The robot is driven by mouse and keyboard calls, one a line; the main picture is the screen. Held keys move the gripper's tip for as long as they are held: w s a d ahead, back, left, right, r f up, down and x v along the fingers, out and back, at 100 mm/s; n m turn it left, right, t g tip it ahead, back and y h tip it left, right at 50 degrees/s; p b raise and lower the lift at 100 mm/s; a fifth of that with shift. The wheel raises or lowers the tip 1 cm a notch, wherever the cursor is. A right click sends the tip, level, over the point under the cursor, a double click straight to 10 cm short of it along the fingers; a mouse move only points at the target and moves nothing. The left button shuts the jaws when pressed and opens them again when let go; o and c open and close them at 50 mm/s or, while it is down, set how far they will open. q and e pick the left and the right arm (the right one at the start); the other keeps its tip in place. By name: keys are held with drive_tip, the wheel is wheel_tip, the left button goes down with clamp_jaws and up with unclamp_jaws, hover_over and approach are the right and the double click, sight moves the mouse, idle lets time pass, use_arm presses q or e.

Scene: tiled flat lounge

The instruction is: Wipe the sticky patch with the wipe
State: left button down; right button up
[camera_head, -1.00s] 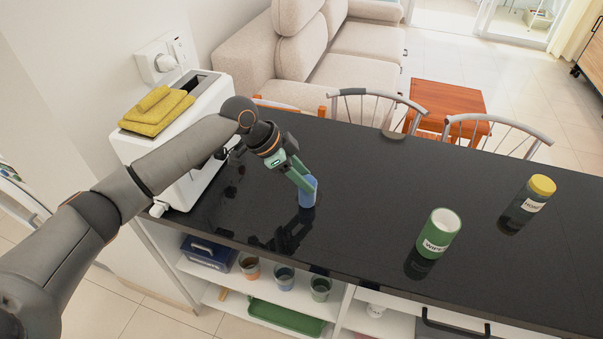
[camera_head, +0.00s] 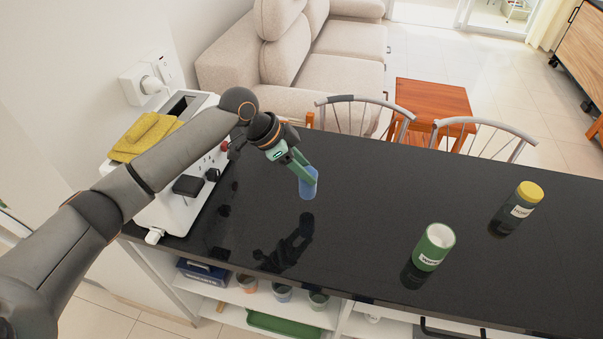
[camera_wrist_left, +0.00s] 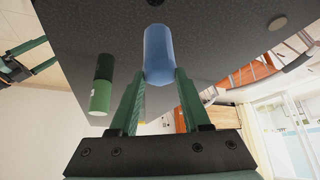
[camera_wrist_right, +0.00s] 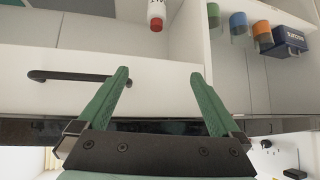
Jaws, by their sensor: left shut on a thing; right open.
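My left gripper (camera_head: 303,172) is shut on a blue cylinder (camera_head: 309,184) and holds it just above the black counter, with a gap to its reflection. The blue cylinder also shows between the fingers in the left wrist view (camera_wrist_left: 158,55). A green tub (camera_head: 434,246) with a white top and a label that seems to read "WIPES" stands upright on the counter, right of the gripper. I cannot make out a sticky patch or a loose wipe for certain. My right gripper (camera_wrist_right: 160,95) is open and empty, facing the cabinet front.
The black counter (camera_head: 360,220) is mostly clear. A labelled jar (camera_head: 517,208) with a yellow lid stands at right. At left are a white appliance (camera_head: 170,210) and folded yellow cloths (camera_head: 145,138). Shelves below hold cups and a green tray (camera_head: 280,323). Chairs (camera_head: 480,135) line the far edge.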

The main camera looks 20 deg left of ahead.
use_arm(q)
drive_tip(key=shift+r, duration=1.45)
